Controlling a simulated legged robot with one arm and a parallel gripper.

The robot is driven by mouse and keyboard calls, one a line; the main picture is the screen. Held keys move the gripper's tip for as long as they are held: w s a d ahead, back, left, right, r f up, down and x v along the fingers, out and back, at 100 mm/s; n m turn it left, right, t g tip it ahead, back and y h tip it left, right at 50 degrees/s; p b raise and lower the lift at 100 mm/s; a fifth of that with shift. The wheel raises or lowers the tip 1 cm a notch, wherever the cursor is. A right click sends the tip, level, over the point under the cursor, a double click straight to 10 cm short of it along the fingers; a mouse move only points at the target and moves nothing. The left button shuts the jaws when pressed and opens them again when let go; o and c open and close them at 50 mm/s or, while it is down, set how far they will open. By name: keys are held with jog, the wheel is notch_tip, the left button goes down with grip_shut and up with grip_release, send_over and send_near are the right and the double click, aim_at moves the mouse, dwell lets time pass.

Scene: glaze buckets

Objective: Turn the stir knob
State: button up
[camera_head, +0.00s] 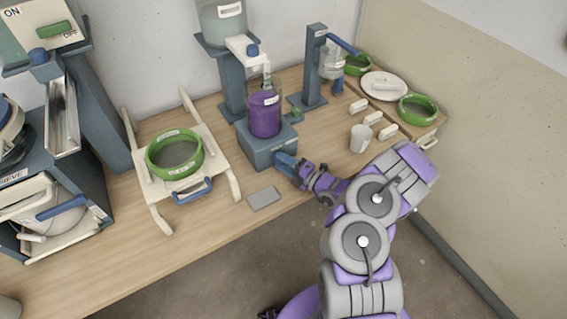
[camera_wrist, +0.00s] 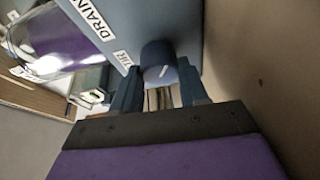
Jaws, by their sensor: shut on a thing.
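The stir knob (camera_wrist: 158,62) is a blue cylinder with a white mark line on its face, below a label partly reading "TIR" in the wrist view. It sits on the front of the blue-grey stirrer base (camera_head: 262,147), which carries a beaker of purple liquid (camera_head: 265,116). My gripper (camera_wrist: 160,82) is shut on the knob, one finger on each side of it. In the head view my gripper (camera_head: 286,166) reaches the right part of the base's front, and the knob itself is hidden there.
A green-rimmed sieve (camera_head: 174,155) on a pale frame stands to the left. A grey plate (camera_head: 264,199) lies in front of the base. A white cup (camera_head: 361,138) and several pale blocks stand to the right. The table's front edge runs below my arm.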

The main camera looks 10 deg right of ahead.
jog(key=shift+d+f, duration=0.1)
jog(key=shift+f, duration=0.1)
jog(key=o, duration=0.8)
jog(key=shift+o, duration=1.3)
jog(key=shift+d+r, duration=0.1)
jog(key=p+v, duration=0.5)
jog(key=v, duration=1.2)
jog(key=shift+d, duration=0.3)
